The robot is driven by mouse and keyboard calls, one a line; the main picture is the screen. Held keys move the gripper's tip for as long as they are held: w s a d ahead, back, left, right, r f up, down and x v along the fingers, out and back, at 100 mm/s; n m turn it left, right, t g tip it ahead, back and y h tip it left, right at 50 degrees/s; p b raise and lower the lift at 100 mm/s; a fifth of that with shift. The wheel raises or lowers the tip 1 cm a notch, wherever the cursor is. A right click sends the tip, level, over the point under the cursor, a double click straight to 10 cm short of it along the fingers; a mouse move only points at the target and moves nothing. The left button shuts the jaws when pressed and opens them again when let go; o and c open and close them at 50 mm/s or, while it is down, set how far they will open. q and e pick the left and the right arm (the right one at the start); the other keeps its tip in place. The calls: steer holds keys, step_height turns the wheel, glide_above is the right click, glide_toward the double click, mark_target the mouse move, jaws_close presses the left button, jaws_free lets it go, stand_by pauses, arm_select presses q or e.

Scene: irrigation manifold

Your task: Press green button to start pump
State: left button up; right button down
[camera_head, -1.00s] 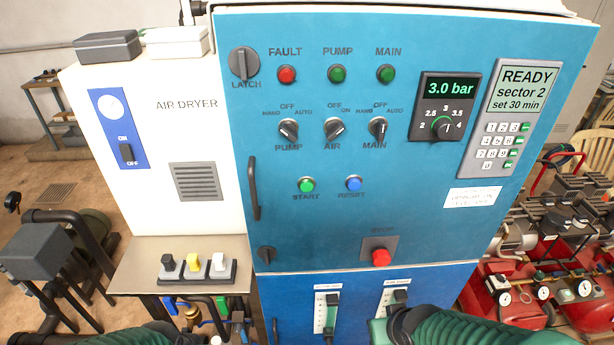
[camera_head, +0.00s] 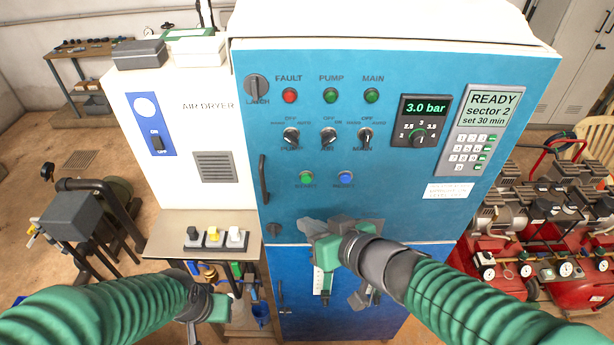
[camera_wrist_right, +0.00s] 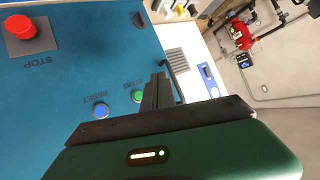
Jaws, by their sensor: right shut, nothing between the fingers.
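The green START button (camera_head: 306,177) is on the blue cabinet panel (camera_head: 400,190), left of the blue RESET button (camera_head: 345,178). The green button (camera_wrist_right: 138,96) and blue button (camera_wrist_right: 101,110) also show in the right wrist view. My right gripper (camera_head: 309,227) is shut and empty, in front of the panel below the START button. In its wrist view the closed fingers (camera_wrist_right: 158,80) appear beside the green button; I cannot tell how far from the panel they are. My left gripper (camera_head: 208,308) is low at the left, below the shelf; its fingers are unclear.
The red STOP button (camera_wrist_right: 20,27) shows in the wrist view; my right arm hides it in the head view. A door handle (camera_head: 263,180) stands out left of START. A white air dryer (camera_head: 190,140) and a shelf with switches (camera_head: 213,238) are at left. Red compressors (camera_head: 560,270) stand at right.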

mark_target(306, 179)
steer(key=shift+w+f, duration=0.1)
steer(key=w, duration=0.9)
stand_by(0.3)
stand_by(0.4)
stand_by(1.2)
